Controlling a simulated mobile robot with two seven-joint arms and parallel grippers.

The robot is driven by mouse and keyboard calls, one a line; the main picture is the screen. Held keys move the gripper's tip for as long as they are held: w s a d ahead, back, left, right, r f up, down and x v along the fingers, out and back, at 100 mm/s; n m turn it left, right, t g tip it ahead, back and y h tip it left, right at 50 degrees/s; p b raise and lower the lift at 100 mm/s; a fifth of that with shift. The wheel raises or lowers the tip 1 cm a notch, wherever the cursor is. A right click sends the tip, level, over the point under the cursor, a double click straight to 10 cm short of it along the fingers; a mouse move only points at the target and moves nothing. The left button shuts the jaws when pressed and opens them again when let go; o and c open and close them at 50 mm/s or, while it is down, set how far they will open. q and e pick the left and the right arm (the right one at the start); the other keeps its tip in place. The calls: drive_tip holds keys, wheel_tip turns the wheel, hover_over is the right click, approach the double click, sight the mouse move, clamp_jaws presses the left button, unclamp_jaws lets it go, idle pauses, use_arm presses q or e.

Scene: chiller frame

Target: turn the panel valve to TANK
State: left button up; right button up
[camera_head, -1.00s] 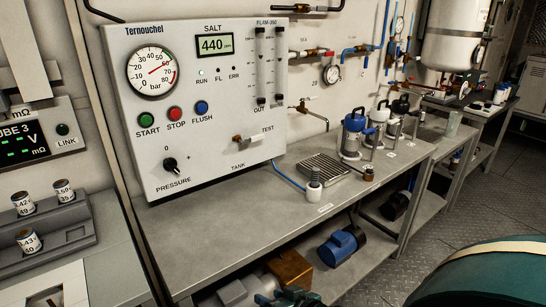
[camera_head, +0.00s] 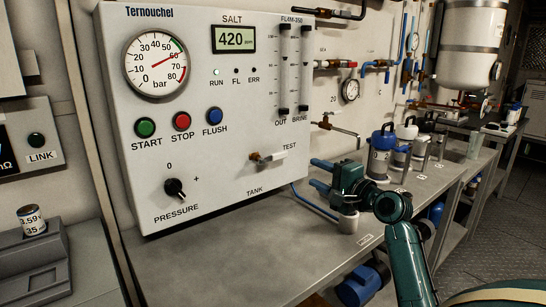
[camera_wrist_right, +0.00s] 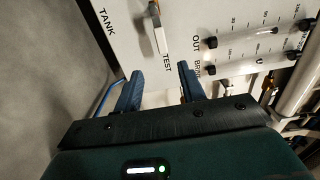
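The panel valve (camera_head: 267,156) is on the lower right of the white Ternouchel panel (camera_head: 115,150). It has a brass body and a pale lever pointing right, just below the TEST label and away from the TANK label below. In the right wrist view the lever (camera_wrist_right: 158,36) lies ahead of the fingers, beside TEST. My right gripper (camera_head: 320,175) is open and empty, with its blue fingers to the right of the lever and apart from it. The open fingers also show in the right wrist view (camera_wrist_right: 160,86). My left gripper is not in view.
A blue-topped canister (camera_head: 381,158) and other canisters stand on the bench behind my right gripper. Brass pipework (camera_head: 338,128) runs right of the panel. The bench in front of the panel is clear.

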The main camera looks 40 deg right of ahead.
sight(281, 156)
drive_tip(key=w, duration=1.2)
drive_tip(key=shift+w+a+r, duration=0.1)
drive_tip(key=shift+w+a, duration=0.1)
drive_tip(key=shift+w, duration=0.2)
drive_tip(key=shift+c, duration=0.6)
clamp_jaws()
